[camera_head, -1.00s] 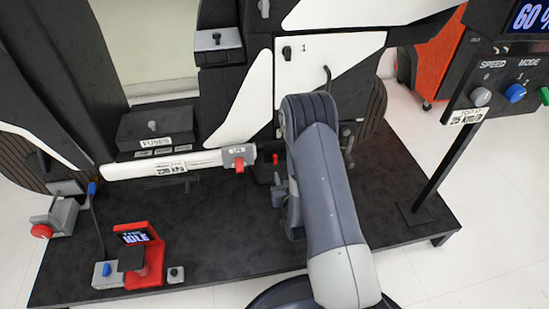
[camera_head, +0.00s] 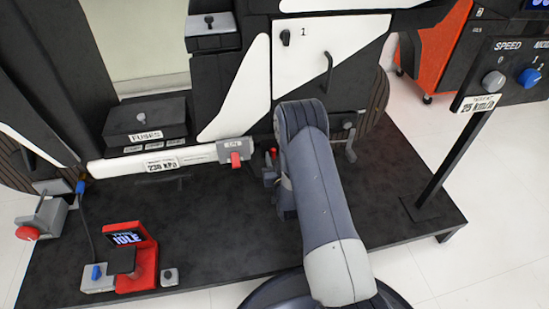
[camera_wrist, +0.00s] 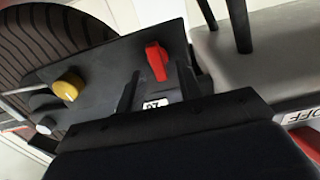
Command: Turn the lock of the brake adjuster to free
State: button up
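In the wrist view, a dark plate (camera_wrist: 105,60) carries a red lever (camera_wrist: 157,61), a yellow knob (camera_wrist: 69,87) and a silver knob (camera_wrist: 46,125). The plate looks like the brake adjuster, but I cannot read a name on it. A small white label, perhaps "20" seen upside down, shows below the red lever. My gripper (camera_wrist: 161,72) points at the plate, its dark fingers apart, with the red lever in line with the gap; contact cannot be told. In the head view, my arm hides most of this area; a small red part (camera_head: 273,153) shows at its left.
A silver crank (camera_head: 350,148) and a wheel (camera_head: 376,110) are at right. A post (camera_head: 452,160) stands on the platform's right side.

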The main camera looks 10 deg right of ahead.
jog(key=shift+w, duration=0.65)
grip_shut()
